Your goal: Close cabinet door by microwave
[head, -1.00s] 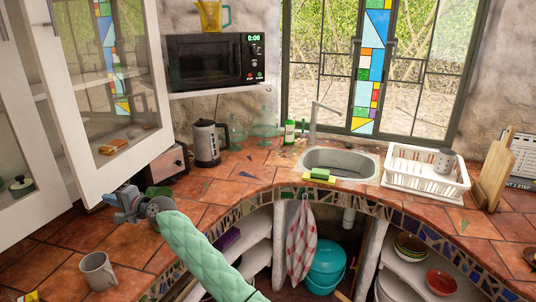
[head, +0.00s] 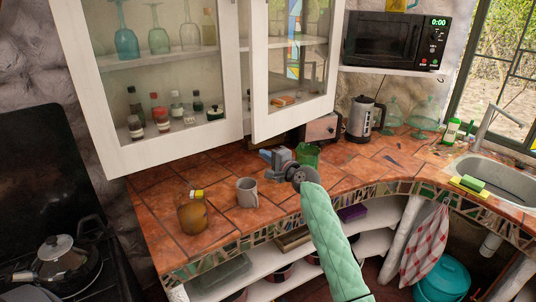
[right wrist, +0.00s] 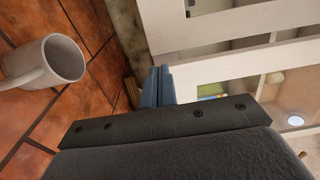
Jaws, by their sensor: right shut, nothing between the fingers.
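The cabinet door by the microwave (head: 292,118) is a white frame with a glass pane. It stands ajar, angled out from the cabinet, in the head view. My right gripper (head: 270,156) is just below and in front of the door's lower left corner, over the counter. In the right wrist view its blue fingers (right wrist: 157,85) are together and empty, close to white cabinet framing (right wrist: 225,25); I cannot tell whether they touch it. The microwave (head: 395,42) sits on a shelf to the right. My left gripper is not in view.
A grey mug (head: 247,192) and a brown bottle (head: 192,215) stand on the tiled counter near the gripper. A green pot (head: 308,155), toaster (head: 320,128) and kettle (head: 362,118) are to the right.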

